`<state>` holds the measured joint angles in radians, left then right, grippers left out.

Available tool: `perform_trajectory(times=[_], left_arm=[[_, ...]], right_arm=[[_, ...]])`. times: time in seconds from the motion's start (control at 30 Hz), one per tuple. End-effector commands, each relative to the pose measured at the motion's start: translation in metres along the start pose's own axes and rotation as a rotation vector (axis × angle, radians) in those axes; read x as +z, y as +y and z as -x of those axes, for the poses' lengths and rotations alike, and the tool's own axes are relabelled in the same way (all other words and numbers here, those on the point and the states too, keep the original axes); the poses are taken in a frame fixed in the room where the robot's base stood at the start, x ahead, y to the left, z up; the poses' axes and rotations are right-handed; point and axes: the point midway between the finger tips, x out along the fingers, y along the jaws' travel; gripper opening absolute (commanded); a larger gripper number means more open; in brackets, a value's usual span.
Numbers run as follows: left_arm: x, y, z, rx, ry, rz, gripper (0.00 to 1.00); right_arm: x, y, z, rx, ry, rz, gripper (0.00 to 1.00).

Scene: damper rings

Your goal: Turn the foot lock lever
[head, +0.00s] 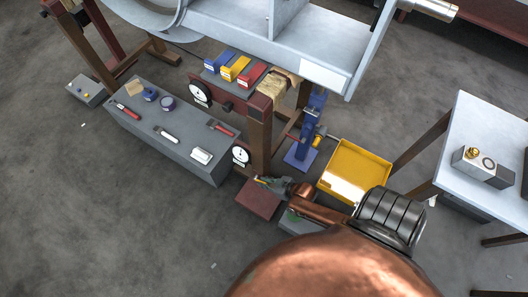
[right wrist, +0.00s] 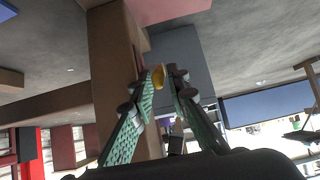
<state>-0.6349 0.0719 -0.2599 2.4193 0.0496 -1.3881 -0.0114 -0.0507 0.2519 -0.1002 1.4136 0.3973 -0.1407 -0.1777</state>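My right gripper (head: 264,182) reaches in from the lower right in the head view, low beside the foot of the brown frame post. A small yellow piece, which looks like the end of the foot lock lever (head: 260,179), shows at its fingertips. In the right wrist view the two green-padded fingers of the right gripper (right wrist: 165,77) lean close together. The yellow lever end (right wrist: 158,77) is between or just beyond their tips. I cannot tell whether both fingers touch it. The rest of the lever is hidden. My left gripper is not in view.
The brown post (head: 260,140) stands close to the right gripper. A yellow bin (head: 374,161) and a blue stand (head: 301,155) are nearby to the right. A grey bench (head: 150,133) with tools lies left. The floor at lower left is mostly clear.

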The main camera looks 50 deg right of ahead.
Motion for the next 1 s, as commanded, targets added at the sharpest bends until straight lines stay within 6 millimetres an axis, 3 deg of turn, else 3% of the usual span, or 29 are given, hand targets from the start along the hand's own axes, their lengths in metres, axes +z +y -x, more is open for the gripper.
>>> perform_trajectory(times=[0.17, 0.6, 1.0], left_arm=[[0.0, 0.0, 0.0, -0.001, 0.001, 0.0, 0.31], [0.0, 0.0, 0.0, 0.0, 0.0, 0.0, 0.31], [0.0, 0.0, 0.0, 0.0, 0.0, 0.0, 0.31]], right_arm=[[0.001, 0.0, 0.006, 0.0, 0.0, 0.0, 0.15], [0.0, 0.0, 0.069, 0.0, 0.0, 0.0, 0.15], [0.0, 0.0, 0.075, 0.0, 0.0, 0.0, 0.12]])
